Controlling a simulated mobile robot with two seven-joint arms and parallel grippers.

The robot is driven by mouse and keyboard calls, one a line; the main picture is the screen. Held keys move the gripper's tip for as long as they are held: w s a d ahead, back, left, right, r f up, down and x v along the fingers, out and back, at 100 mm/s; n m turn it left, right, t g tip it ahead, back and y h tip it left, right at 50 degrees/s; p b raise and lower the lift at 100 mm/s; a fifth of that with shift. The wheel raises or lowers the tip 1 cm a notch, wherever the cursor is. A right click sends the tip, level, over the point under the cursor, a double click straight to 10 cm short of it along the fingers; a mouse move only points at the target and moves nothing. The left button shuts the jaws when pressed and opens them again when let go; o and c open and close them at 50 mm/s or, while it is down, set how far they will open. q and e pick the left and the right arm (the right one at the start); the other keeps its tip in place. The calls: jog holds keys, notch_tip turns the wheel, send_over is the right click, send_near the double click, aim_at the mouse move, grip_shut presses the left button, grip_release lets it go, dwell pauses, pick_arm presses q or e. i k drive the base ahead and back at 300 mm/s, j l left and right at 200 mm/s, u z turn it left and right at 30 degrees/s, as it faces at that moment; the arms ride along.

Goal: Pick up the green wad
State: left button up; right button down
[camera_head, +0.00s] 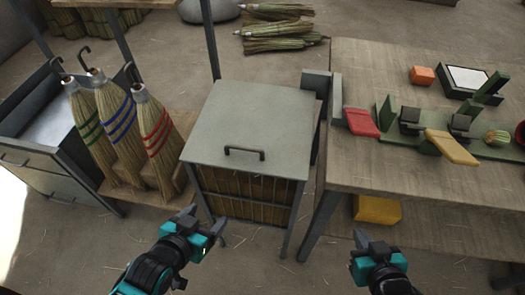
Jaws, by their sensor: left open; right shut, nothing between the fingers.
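A small greenish straw bundle (497,138), which may be the green wad, sits on the right part of the wooden bench. I cannot tell for sure that it is the wad. My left gripper (207,219) is open and empty, in front of the grey-lidded box at lower left of centre. My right gripper (362,240) is shut and empty, in front of the bench's left end. Both grippers are well apart from the bundle.
The bench (380,60) carries a green fixture with a red pad (361,122) and a yellow pad (452,146), an orange block (422,75) and a black-framed tray (468,78). The lidded box (250,110) stands left of it. Several brooms (150,120) lean further left.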

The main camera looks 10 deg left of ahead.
aim_at(497, 138)
jog(key=u, duration=0.35)
jog(key=z, duration=0.6)
jog(key=l+z, duration=0.15)
jog(key=z, duration=0.2)
jog(key=l+z, duration=0.15)
jog(key=z, duration=0.2)
jog(key=l+z, duration=0.1)
jog(key=z, duration=0.25)
jog(key=i, duration=0.05)
